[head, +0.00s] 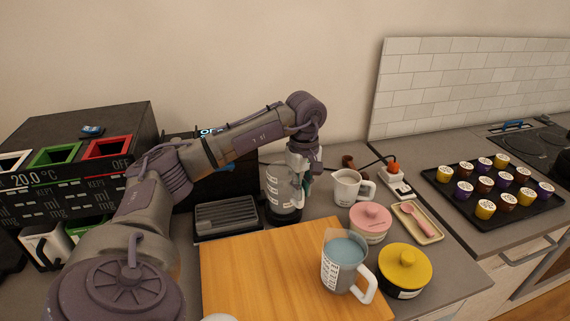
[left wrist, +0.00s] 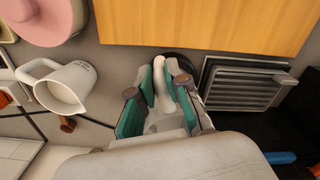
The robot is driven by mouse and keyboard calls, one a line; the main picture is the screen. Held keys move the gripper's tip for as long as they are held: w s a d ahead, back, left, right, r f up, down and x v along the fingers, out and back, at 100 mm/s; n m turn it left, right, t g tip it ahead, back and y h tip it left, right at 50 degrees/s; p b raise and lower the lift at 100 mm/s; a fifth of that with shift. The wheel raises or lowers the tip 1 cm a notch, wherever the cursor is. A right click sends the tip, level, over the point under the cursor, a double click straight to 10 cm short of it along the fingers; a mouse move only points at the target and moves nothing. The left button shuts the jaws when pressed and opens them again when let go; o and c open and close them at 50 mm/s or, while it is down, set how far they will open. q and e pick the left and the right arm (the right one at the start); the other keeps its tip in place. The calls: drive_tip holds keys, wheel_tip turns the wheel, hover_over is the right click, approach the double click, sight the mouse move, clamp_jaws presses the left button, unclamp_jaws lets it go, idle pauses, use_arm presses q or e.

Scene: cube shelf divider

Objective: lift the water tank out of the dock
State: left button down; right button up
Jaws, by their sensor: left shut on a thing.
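The water tank (head: 279,186) is a clear, pale jug-like container with printed markings, upright beside the black machine at the back of the counter. A dark round base (head: 284,214), which looks like the dock, shows directly under it; I cannot tell whether there is a gap between them. My left gripper (head: 301,166) reaches down at the tank's right side and is shut on its handle. In the left wrist view the pale handle (left wrist: 163,84) lies between the teal finger pads of the gripper (left wrist: 161,97). My right gripper is not in view.
A grey drip tray (head: 227,216) is left of the tank, a wooden board (head: 262,270) in front. A white mug (head: 348,187), pink pot (head: 370,222), yellow-lidded pot (head: 403,270) and blue-filled jug (head: 344,262) stand to the right. A cable runs behind the mug.

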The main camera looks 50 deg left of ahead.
use_arm(q)
drive_tip(key=shift+r+p, duration=0.95)
drive_tip(key=shift+r, duration=0.5)
